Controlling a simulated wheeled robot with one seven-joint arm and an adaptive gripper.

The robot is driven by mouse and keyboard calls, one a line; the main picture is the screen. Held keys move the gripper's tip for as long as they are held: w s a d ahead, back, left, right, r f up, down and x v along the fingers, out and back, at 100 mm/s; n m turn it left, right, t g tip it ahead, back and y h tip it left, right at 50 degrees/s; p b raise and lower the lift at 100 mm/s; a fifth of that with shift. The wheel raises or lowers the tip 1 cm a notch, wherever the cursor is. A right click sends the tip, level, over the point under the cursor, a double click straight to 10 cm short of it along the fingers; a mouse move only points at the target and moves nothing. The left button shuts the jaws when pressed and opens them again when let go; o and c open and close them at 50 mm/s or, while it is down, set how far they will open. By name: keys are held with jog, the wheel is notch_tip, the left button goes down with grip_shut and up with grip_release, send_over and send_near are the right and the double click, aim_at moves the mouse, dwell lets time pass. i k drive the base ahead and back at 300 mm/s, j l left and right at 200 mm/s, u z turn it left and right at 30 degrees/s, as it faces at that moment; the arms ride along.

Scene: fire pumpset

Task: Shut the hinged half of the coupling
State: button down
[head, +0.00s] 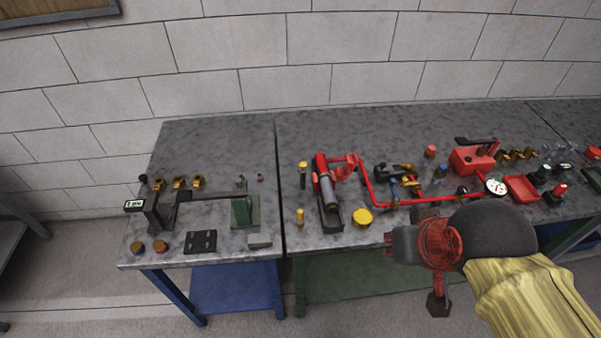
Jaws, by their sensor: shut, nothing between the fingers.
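On the middle table a red fitting (321,163) sits with a grey cylinder (328,190) in a dark cradle. A red curved piece (346,168) stands out to its right and looks like the hinged half of the coupling, standing open; it is too small to be sure. My gripper (389,245) is at the table's front edge, nearer the camera, right of and apart from the cradle. Its fingers look shut and empty, pointing left. My arm hides part of the table's front right.
A red pipe (369,185) runs right from near the fitting to a gauge (496,186). A yellow round cap (362,218) lies between the cradle and my gripper. A red tank (474,158) stands farther right. The left table (215,140) holds a metal stand and small parts; the back strip is clear.

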aim_at(342, 174)
jog(key=l+u, duration=0.6)
jog(key=l, duration=0.25)
jog(key=k+l+u, duration=0.15)
jog(key=l+u, duration=0.2)
jog(key=k+l+u, duration=0.1)
jog(key=l+u, duration=0.2)
jog(key=k+l+u, duration=0.3)
jog(key=l, duration=0.15)
jog(key=k+l, duration=0.15)
jog(key=l, duration=0.2)
jog(key=k+l, duration=0.2)
jog(key=l, duration=0.15)
jog(key=k+l, duration=0.15)
jog(key=l, duration=0.2)
jog(key=k+l+u, duration=0.1)
jog(key=l, duration=0.25)
jog(key=i+j+u, duration=0.1)
jog(key=i, duration=0.3)
jog(key=i+j+u, duration=0.1)
jog(key=i+j, duration=0.2)
jog(key=i, duration=0.15)
